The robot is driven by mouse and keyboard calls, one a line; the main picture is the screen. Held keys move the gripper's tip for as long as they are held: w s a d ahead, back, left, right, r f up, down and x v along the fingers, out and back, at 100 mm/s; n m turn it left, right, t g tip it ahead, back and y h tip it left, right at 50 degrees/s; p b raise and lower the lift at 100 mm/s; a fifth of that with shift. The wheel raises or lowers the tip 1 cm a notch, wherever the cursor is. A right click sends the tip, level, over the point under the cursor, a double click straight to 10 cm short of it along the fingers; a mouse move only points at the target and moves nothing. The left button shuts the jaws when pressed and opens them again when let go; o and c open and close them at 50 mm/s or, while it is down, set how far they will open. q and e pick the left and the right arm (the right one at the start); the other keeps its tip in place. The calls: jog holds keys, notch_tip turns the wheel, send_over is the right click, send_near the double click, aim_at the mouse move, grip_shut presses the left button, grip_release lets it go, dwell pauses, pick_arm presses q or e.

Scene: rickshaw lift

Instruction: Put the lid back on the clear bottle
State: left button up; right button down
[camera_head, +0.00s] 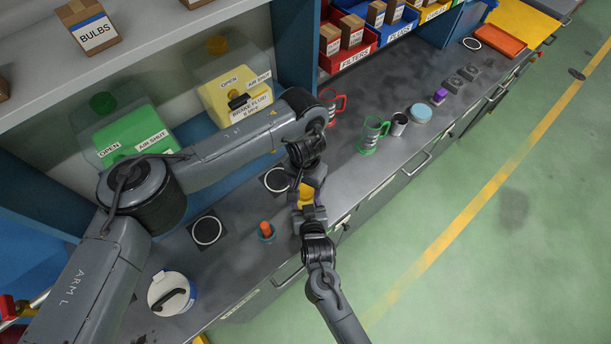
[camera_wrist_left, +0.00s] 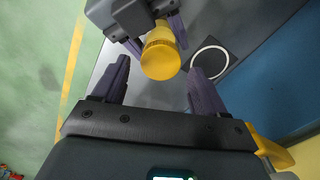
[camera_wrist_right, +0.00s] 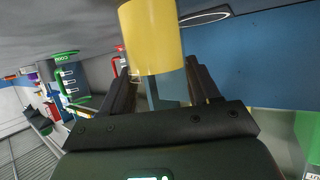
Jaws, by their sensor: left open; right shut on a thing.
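A small bottle with a yellow cylindrical section (camera_head: 306,194) is between my two grippers above the bench. In the right wrist view, its yellow part (camera_wrist_right: 152,38) is at the far end and a clear bluish part (camera_wrist_right: 172,88) sits between the fingers. My right gripper (camera_head: 310,214) is shut on it. In the left wrist view, the round yellow end (camera_wrist_left: 160,60) faces my left gripper (camera_wrist_left: 160,74), which is open and empty with its fingers short of it. I cannot tell whether the yellow is a lid or the bottle's own colour.
An orange-topped piece in a blue ring (camera_head: 266,231) stands on the bench. A white-lidded tub (camera_head: 172,294), a green mug frame (camera_head: 373,135), a grey cup (camera_head: 398,124) and a light-blue round tub (camera_head: 421,113) stand around. Large jugs line the back shelf.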

aim_at(305, 201)
pick_arm(q)
jog(key=shift+f, duration=1.15)
jog(key=c, duration=1.1)
jog(key=m, duration=1.2)
jog(key=shift+s, duration=0.1)
jog(key=m, duration=0.6)
jog(key=shift+m, duration=0.3)
jog(key=m, duration=0.5)
jog(key=shift+f+m, duration=0.1)
jog(key=shift+m, duration=0.3)
jog(key=o, duration=1.2)
jog(key=shift+c, duration=0.2)
